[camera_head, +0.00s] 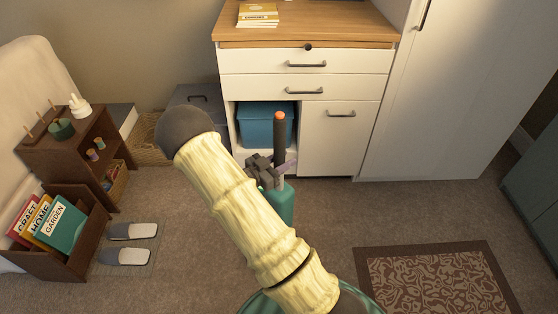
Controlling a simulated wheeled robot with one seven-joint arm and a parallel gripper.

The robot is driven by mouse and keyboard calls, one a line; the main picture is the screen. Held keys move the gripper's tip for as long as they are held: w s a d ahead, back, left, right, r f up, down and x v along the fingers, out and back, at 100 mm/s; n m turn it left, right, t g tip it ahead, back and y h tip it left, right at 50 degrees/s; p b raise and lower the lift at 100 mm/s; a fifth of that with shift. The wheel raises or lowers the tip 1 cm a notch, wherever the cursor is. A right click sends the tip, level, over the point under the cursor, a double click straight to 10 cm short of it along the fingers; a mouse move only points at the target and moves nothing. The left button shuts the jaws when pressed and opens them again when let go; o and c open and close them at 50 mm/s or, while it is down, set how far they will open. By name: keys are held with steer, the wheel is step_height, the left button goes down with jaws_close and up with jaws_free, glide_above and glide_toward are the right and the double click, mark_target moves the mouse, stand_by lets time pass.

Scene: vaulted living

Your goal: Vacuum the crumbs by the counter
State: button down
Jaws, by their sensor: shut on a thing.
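The counter (320,31) is a white cabinet with a wooden top, at the upper middle. My gripper (266,168) is dark and partly hidden behind my pale arm, low in front of the counter. It is shut on what looks like the vacuum, which has a dark upright tube (279,145) with an orange tip and a teal body (281,204) below. The vacuum's lower end is hidden by my arm. I can make out no crumbs on the carpet; my arm hides part of the floor.
A blue bin (265,125) sits in the counter's open cubby. A patterned rug (437,283) lies at lower right. Slippers (128,256), a book box (88,240) and a small brown shelf (105,128) stand at left. Carpet between rug and counter is clear.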

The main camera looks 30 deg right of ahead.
steer(key=r+p, duration=0.1)
steer(key=r, duration=0.1)
steer(key=d+r+p, duration=0.1)
steer(key=r, duration=0.1)
steer(key=shift+s+d+r+p, duration=0.1)
steer(key=shift+s+r+p, duration=0.1)
steer(key=shift+p, duration=0.2)
